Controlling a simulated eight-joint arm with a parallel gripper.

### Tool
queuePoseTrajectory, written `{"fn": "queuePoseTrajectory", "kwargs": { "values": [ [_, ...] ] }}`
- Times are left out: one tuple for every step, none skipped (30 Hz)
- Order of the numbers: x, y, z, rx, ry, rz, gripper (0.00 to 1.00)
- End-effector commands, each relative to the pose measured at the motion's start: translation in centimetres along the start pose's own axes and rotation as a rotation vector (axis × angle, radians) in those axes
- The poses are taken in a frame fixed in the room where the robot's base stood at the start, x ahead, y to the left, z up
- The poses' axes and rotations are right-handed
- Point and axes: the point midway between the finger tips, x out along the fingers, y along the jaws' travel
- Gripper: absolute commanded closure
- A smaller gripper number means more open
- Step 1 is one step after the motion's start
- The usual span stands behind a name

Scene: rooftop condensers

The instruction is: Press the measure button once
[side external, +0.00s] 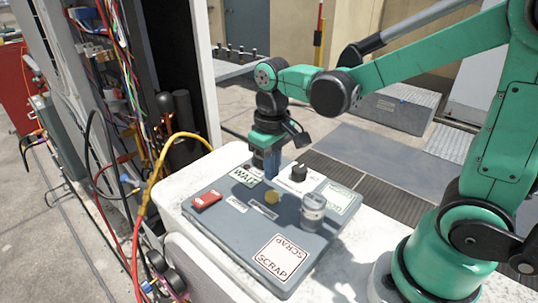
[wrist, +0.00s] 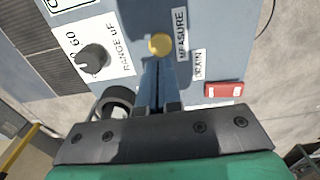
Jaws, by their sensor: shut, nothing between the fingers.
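The measure button is a small round yellow button (side external: 271,197) on the grey panel box (side external: 215,230). In the wrist view the yellow button (wrist: 159,45) sits beside the MEASURE label (wrist: 181,36). My gripper (side external: 271,177) points down, above and behind the button in the side view. Its blue fingers (wrist: 157,64) are shut together and empty. In the wrist view their tips lie just below the button. The side view shows a gap between tips and button; I cannot tell its exact size.
A red rocker switch (side external: 206,200) is on the panel's left, by the DRAIN label (wrist: 198,65). WAIT (side external: 244,178) and SCRAP (side external: 281,257) signs lie on the panel. Cables (side external: 150,190) hang at left.

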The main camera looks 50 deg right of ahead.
Motion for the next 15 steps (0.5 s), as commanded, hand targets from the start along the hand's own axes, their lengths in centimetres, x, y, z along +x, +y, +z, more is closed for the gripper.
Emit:
{"fn": "queuePoseTrajectory", "kwargs": {
  "values": [
    [-1.0,0.0,0.1,0.0,0.0,0.0,1.0],
    [-1.5,0.0,0.0,0.0,0.0,0.0,1.0],
    [-2.3,0.0,0.0,0.0,0.0,0.0,1.0],
    [-2.8,0.0,0.1,0.0,0.0,0.0,1.0],
    [-3.4,0.0,0.0,0.0,0.0,0.0,1.0],
    [-4.1,0.0,0.0,0.0,0.0,0.0,1.0],
    [-4.5,0.0,0.0,0.0,0.0,0.0,1.0],
    [-5.0,0.0,0.0,0.0,0.0,0.0,1.0],
    [-5.6,0.0,0.0,0.0,0.0,0.0,1.0],
    [-6.0,0.0,0.0,0.0,0.0,0.0,1.0],
    [-6.3,0.0,0.0,0.0,0.0,0.0,1.0],
    [-6.7,0.0,0.0,0.0,0.0,0.0,1.0],
    [-7.0,0.0,0.0,0.0,0.0,0.0,1.0],
    [-7.2,0.0,0.0,0.0,0.0,0.0,1.0],
    [-7.5,0.0,0.0,0.0,0.0,0.0,1.0]
  ]
}}
